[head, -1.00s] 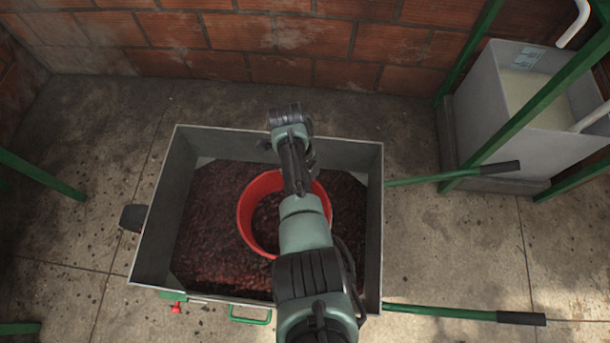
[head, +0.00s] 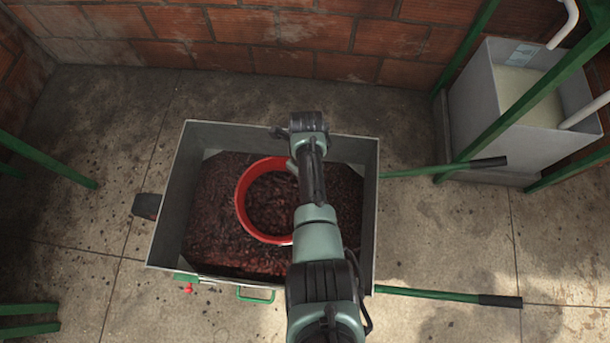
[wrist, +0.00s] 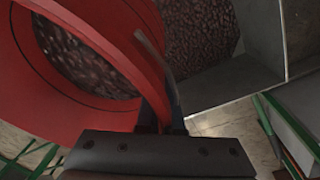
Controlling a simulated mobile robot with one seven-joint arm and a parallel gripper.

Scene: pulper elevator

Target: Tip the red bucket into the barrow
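The red bucket (head: 241,212) is over the barrow in the head view, inside the outline of its grey walls. Dark reddish pulp shows inside its rim. In the wrist view the bucket (wrist: 95,112) fills the left side, with pulp in its opening. My gripper (wrist: 162,105) is shut on the bucket's wall at the rim, on its right side in the head view, where my arm hides the fingers. A thin grey rod crosses the red wall near the fingers. The barrow (head: 166,218) is a grey open box holding dark red pulp. I cannot tell the bucket's exact tilt or height.
Green handles with black grips (head: 499,300) stick out to the barrow's right. A grey tank (head: 515,150) of pale liquid stands at the back right behind green posts (head: 475,48). A brick wall (head: 290,40) closes the back. Concrete floor is open left and right.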

